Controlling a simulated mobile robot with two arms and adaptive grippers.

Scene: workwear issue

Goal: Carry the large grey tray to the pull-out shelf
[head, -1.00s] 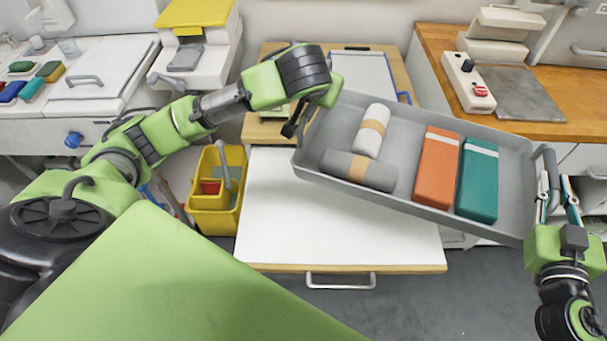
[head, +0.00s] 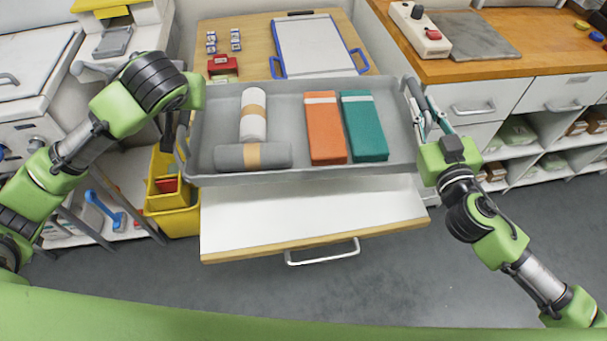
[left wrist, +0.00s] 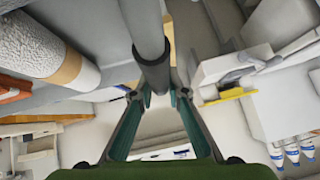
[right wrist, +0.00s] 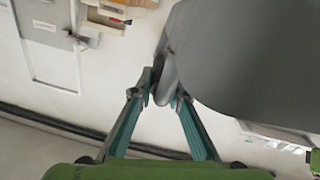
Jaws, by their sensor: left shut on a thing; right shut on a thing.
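The large grey tray (head: 290,108) is held level between my two grippers in the head view, above the white pull-out shelf (head: 300,215) with its wooden front edge. In it lie a white roll (head: 253,118), a grey roll (head: 235,157), an orange packet (head: 324,125) and a teal packet (head: 364,128). My left gripper (head: 172,135) is at the tray's left end, shut on its handle, which also shows in the left wrist view (left wrist: 146,40). My right gripper (head: 425,128) is shut on the handle at the right end. The tray hides the back of the shelf.
A yellow bucket (head: 172,200) stands left of the shelf. A wooden counter (head: 480,60) with drawers is at the right. Grey floor is free in front.

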